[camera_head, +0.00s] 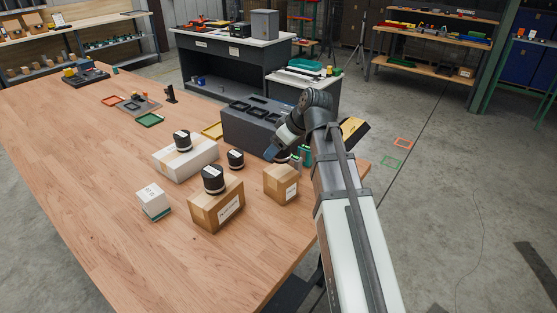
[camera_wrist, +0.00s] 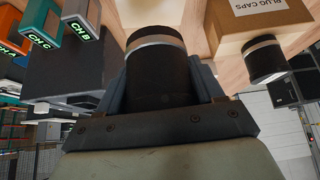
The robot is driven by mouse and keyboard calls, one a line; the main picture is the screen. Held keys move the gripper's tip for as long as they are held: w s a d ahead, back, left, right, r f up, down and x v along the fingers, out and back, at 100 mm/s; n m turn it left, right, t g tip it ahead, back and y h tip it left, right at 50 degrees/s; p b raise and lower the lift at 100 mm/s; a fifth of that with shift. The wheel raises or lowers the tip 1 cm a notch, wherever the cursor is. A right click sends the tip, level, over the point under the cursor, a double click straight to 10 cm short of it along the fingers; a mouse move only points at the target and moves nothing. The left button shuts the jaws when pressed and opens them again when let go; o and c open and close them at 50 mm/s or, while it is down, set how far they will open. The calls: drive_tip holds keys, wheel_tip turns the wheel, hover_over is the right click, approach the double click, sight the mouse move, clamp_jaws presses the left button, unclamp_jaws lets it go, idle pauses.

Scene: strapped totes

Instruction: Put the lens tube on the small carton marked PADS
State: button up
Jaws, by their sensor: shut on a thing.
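My gripper (camera_head: 279,151) is above the right side of the table, beside the dark grey case. It is shut on a black lens tube with a pale band, seen close up between the fingers in the wrist view (camera_wrist: 157,72); it is mostly hidden in the head view. A small white carton with a teal lower edge (camera_head: 153,203) stands at the front left. A small brown carton (camera_head: 281,184) stands just below my gripper in the picture. Their labels are too small to read there. In the wrist view a brown carton reads PLUG CAPS (camera_wrist: 262,18).
Similar black tubes stand on a long white carton (camera_head: 197,163), on a larger brown carton (camera_head: 205,215) and between the cartons (camera_head: 236,159). The dark grey case (camera_head: 247,131) is behind. Channel-marked units (camera_wrist: 80,20) are close by. The table's front left is clear.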

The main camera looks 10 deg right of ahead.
sight(278, 159)
drive_tip(key=shift+f, duration=2.15)
drive_tip(key=shift+f, duration=0.15)
drive_tip(key=o, duration=1.2)
drive_tip(key=shift+o, duration=0.2)
drive_tip(key=v, duration=1.2)
